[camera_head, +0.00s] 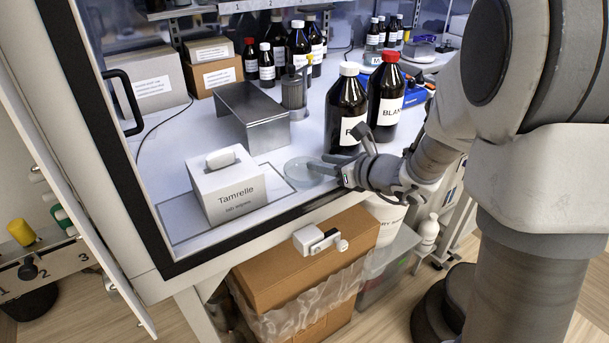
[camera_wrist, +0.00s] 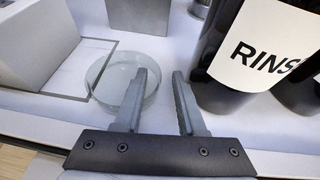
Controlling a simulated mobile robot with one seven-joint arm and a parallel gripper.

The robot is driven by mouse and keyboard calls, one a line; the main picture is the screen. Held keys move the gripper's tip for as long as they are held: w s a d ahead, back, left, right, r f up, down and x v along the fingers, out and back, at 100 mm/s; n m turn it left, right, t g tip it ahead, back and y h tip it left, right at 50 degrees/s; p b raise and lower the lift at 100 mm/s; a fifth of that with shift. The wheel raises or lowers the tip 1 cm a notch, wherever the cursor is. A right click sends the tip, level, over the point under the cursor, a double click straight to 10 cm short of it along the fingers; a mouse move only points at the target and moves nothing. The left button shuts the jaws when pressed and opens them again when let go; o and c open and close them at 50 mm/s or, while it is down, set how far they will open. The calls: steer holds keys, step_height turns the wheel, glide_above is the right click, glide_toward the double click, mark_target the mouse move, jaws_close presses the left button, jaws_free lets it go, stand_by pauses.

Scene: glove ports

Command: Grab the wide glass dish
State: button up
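The wide glass dish (camera_head: 301,172) is shallow, round and clear. It sits on the white work surface between the Tamrelle box and the dark bottles, and it also shows in the wrist view (camera_wrist: 105,82). My gripper (camera_head: 328,167) reaches in from the right at the dish's right side. In the wrist view my gripper (camera_wrist: 164,74) is open, with nothing between its fingers. Its left finger overlaps the dish's right rim; I cannot tell whether it is above or inside the rim. The right finger is outside the dish, near the dark bottle.
A dark RINSE bottle (camera_head: 346,110) with a white cap stands close to my gripper. A red-capped bottle (camera_head: 386,100) stands beside it. The white Tamrelle box (camera_head: 228,190) is left of the dish. A metal stand (camera_head: 250,115) is behind. The enclosure's front edge (camera_head: 250,228) is near.

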steer(key=shift+c, duration=0.2)
jaws_close()
steer(key=shift+s+f, duration=0.1)
stand_by(1.0)
